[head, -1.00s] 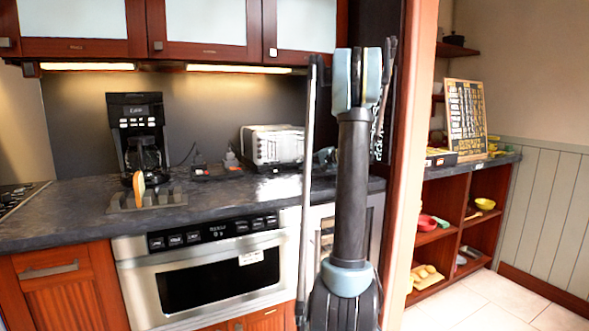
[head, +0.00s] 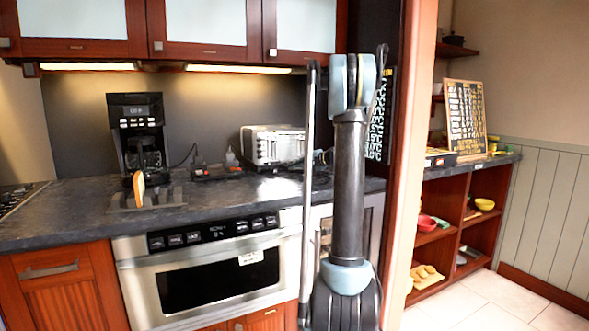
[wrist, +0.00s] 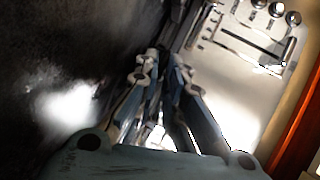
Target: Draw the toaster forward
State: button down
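The toaster (head: 272,147) is a silver and black box on the dark counter, against the back wall, just left of my raised arm in the head view. In the wrist view, a silver face with round knobs and a slot (wrist: 240,45), likely the toaster's, fills the upper right. My gripper (wrist: 163,65) shows in the wrist view with its fingers converging beside this face. Whether they touch it is unclear, and the dark, cluttered view hides how far apart the tips are. In the head view my arm hides the gripper.
A black coffee maker (head: 137,135) stands left on the counter (head: 80,210), behind a small board holding a bread-like slice (head: 138,188). Dark small items and plugs (head: 215,170) lie left of the toaster. Upper cabinets (head: 205,25) hang above; a wood-edged partition (head: 403,180) stands right.

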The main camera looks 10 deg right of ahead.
aim_at(311, 181)
jog(key=shift+s+d+f, duration=0.1)
jog(key=shift+f, duration=0.05)
jog(key=s+d, duration=0.1)
jog(key=s, duration=0.3)
jog(key=s+d, duration=0.2)
jog(key=s, duration=0.3)
jog(key=s+d, duration=0.1)
jog(key=s, duration=0.4)
jog(key=shift+d, duration=0.3)
jog(key=c, duration=2)
grip_release()
jog(key=shift+c, duration=0.2)
jog(key=shift+o, duration=0.2)
jog(key=shift+w, duration=0.1)
jog(key=shift+a, duration=0.1)
jog(key=v, duration=1.1)
jog(key=shift+s+d, duration=0.25)
jog(key=shift+d, duration=0.1)
jog(key=shift+o, duration=0.4)
